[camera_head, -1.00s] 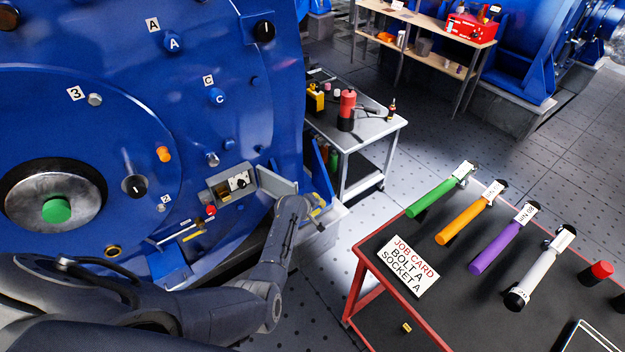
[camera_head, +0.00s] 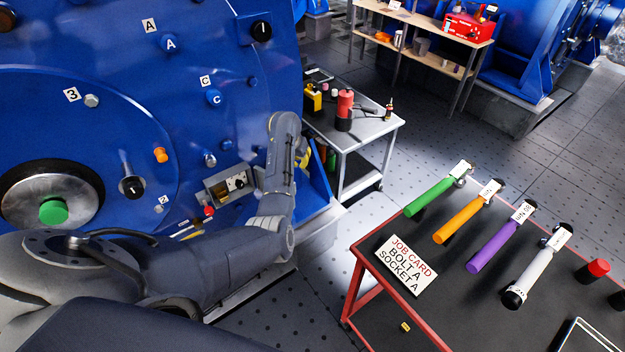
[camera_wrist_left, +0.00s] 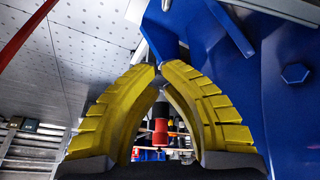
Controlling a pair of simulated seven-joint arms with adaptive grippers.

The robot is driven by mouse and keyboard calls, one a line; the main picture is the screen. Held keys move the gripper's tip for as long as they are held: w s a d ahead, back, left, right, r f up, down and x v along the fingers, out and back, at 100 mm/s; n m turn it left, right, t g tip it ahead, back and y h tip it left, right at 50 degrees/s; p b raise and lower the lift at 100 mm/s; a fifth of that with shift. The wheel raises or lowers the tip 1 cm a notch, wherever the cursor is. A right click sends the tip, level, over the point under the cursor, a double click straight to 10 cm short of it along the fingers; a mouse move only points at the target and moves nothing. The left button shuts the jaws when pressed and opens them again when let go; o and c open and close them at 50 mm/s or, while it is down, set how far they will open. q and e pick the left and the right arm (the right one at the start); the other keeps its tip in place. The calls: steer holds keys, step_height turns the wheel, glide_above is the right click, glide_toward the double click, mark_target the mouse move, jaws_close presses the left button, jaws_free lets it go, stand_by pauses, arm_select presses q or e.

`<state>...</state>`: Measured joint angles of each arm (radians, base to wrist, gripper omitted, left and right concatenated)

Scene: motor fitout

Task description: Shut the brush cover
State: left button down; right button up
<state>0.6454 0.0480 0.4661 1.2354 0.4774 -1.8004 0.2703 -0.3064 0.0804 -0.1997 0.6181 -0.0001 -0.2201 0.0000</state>
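The brush box (camera_head: 229,186) is a small grey housing on the blue motor face. Its front is open and parts show inside. In the head view my left forearm and wrist pass just right of the box and hide most of the hinged cover. My left gripper (camera_head: 303,158) shows only as a bit of yellow behind the wrist, right of the box and beside the motor's edge. In the left wrist view its yellow fingertips (camera_wrist_left: 160,67) come together with nothing seen between them. My right gripper is in no view.
A grey cart (camera_head: 370,128) with a red cylinder stands close behind my left gripper. A red-framed bench (camera_head: 458,298) with a job card (camera_head: 407,264) and several coloured-handled tools is at the right. A blue motor part (camera_wrist_left: 295,120) with a bolt head is close in the wrist view.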

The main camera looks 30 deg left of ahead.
arm_select(q)
step_height(320, 180, down, 9)
steer(key=shift+s+a+m+g, duration=0.3)
steer(key=shift+s+a+m, duration=0.05)
steer(key=shift+s+m, duration=0.1)
stand_by(1.1)
steer(key=shift+f, duration=0.1)
stand_by(0.4)
